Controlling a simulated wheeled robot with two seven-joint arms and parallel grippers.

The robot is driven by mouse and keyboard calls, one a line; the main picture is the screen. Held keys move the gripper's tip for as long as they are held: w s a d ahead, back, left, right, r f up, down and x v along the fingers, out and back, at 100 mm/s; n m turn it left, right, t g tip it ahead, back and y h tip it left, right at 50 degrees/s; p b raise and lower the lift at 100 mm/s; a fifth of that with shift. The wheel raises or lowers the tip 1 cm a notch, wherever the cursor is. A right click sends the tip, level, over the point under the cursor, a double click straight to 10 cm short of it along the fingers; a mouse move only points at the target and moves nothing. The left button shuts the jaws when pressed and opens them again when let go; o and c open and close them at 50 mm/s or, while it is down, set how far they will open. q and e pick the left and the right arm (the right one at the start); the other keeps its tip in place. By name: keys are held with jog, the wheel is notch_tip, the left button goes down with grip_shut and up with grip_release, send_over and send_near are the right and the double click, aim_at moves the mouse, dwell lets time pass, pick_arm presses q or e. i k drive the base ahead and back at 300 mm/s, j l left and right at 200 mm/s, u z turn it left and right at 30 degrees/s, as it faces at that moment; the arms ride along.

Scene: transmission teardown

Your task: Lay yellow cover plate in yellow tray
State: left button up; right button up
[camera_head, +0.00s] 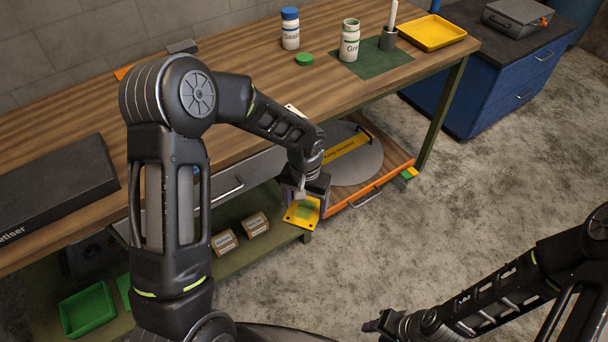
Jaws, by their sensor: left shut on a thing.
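The fingertips partly hide the plate's upper edge. The yellow tray (431,33) lies on the bench top at the back right and looks empty. It is well away from the plate. My right gripper (372,326) is low at the bottom right, away from the bench; its fingers are too small and dark to read.
A green mat (377,61) with a white-green jar (349,40) and a dark cup (388,39) lies left of the tray. A blue-capped bottle (290,29) and green lid (304,59) stand further left. An open orange-fronted drawer (371,194) juts out below the bench top.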

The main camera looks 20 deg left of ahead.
aim_at(431, 35)
jog(key=i+l+z, duration=0.2)
jog(key=i+l, duration=0.15)
jog(key=i, duration=0.4)
jog(key=i+l+z, duration=0.2)
jog(key=i, duration=0.6)
jog(key=i+l+z, duration=0.2)
jog(key=i, duration=0.55)
jog(key=j, duration=0.1)
